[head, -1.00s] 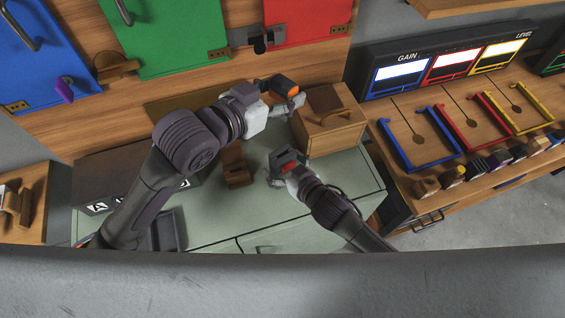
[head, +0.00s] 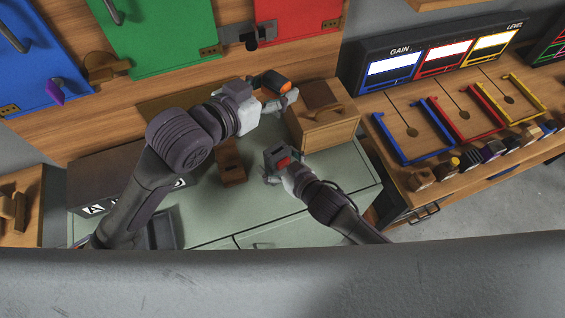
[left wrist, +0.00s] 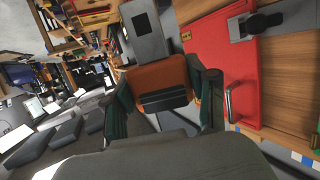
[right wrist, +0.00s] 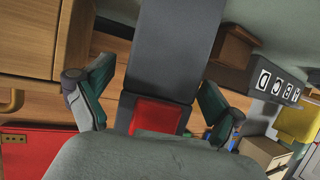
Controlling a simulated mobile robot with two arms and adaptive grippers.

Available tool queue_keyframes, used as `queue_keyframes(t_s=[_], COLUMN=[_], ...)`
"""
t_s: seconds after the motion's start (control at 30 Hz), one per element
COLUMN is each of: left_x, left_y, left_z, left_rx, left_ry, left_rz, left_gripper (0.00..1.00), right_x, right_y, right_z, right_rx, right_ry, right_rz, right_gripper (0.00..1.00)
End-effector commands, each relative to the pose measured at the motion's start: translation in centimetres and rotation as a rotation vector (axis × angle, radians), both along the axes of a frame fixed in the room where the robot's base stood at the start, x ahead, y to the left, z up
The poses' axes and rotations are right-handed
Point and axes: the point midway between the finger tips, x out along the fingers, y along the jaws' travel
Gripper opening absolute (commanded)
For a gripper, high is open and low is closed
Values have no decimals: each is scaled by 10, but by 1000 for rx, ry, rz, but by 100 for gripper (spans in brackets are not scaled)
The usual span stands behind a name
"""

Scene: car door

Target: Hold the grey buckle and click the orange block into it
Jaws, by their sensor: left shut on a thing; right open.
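My left gripper (head: 277,93) is shut on the orange block (head: 272,82), raised near the wooden back panel. In the left wrist view the orange block (left wrist: 160,78) sits between the fingers, with a grey plate with a dark slot (left wrist: 148,30) sticking out beyond it. The grey buckle (head: 275,155) with a red button is lower, at my right gripper (head: 275,168). In the right wrist view the buckle (right wrist: 172,50) stands between the open fingers (right wrist: 150,103), with a gap visible on each side. The block and buckle are apart.
A brown wooden holder (head: 230,163) stands on the pale green cabinet top (head: 205,205). A wooden box with a handle (head: 325,128) is close to the right of both grippers. Coloured doors line the back panel. A side bench (head: 450,150) holds coloured frames and several knobs.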

Motion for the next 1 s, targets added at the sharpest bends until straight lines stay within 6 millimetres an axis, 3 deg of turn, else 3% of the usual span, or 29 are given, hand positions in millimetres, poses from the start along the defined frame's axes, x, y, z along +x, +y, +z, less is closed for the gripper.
queue_keyframes(t_s=[0.6,1.0], left_x=[0,0], left_y=[0,0], left_z=[0,0], left_rx=[-1,-1], left_ry=[-1,-1], left_rz=[0,0], left_gripper=[22,22], right_x=[-82,-90], right_y=[-56,-62], right_z=[40,45], right_rx=[0,-2], right_ry=[2,2], right_rz=[0,-3], right_gripper=[93,93])
